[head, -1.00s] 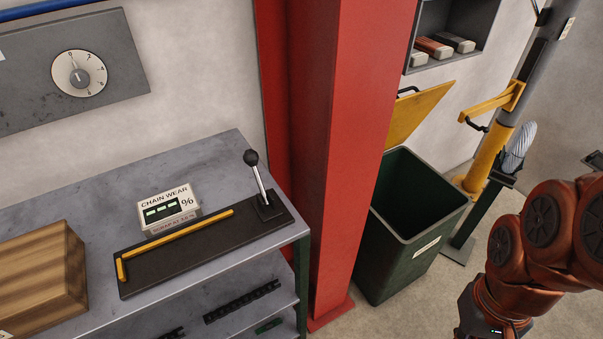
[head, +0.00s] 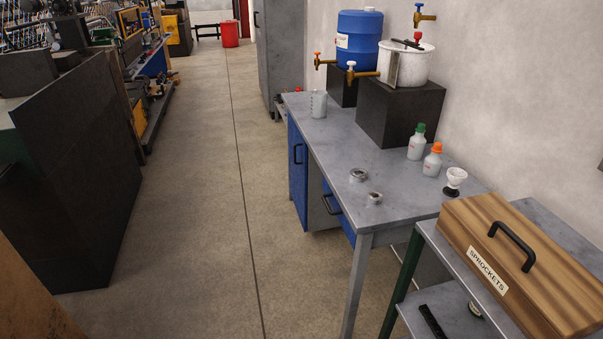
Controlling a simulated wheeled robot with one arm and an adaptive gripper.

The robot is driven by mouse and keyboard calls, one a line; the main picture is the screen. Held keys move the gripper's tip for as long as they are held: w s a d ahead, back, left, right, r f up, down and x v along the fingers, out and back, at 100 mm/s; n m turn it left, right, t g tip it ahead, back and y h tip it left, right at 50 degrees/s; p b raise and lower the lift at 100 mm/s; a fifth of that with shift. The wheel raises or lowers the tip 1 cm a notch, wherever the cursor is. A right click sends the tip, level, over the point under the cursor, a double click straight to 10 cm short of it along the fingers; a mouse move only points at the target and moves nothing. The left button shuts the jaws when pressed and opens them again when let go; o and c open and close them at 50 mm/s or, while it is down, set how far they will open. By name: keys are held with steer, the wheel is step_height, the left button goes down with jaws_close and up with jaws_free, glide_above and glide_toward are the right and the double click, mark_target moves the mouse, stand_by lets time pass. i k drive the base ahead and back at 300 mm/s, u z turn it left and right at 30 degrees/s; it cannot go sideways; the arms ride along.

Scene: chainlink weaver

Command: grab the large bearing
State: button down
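Two silver ring-shaped bearings lie on the grey top of a blue-doored workbench (head: 315,145) in the head view. The one farther from me (head: 357,175) looks wider, so it seems to be the large bearing. The smaller-looking bearing (head: 375,198) lies just in front of it, to the right, near the bench's front edge. The two are apart. My gripper is not in view.
A green-capped bottle (head: 416,143), an orange-capped bottle (head: 433,161) and a clear beaker (head: 318,104) stand on the bench. A wooden SPROCKETS box (head: 490,225) sits on the nearer shelf unit. Open floor (head: 205,200) lies left of the bench; dark machinery stands farther left.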

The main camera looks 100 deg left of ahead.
mark_target(363, 175)
steer(key=u, duration=3.75)
steer(key=i, duration=2.35)
steer(key=z, duration=1.1)
steer(key=i, duration=0.35)
steer(key=z, duration=0.05)
